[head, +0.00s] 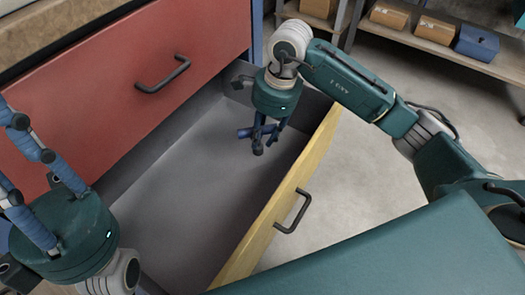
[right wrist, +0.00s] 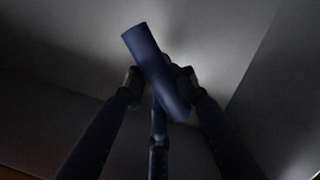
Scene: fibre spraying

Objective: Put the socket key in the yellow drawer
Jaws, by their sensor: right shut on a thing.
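The yellow drawer (head: 267,222) is pulled open in the head view. Its grey inside looks empty where I can see it. My right gripper (head: 261,142) points down over the open drawer, towards its far right end. It is shut on the socket key (head: 245,132), a short dark blue cylinder. In the right wrist view the key (right wrist: 155,72) sits tilted between the fingers, with the grey drawer inside behind it. My left gripper (head: 25,165) is at the left edge, its blue fingers spread and empty; its tips are partly cut off.
A closed red drawer (head: 110,85) with a dark handle is above and behind the open drawer. A shelf (head: 470,62) with cardboard boxes (head: 435,29) and a blue box (head: 477,42) stands at the back right. Bare floor lies right of the yellow front.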

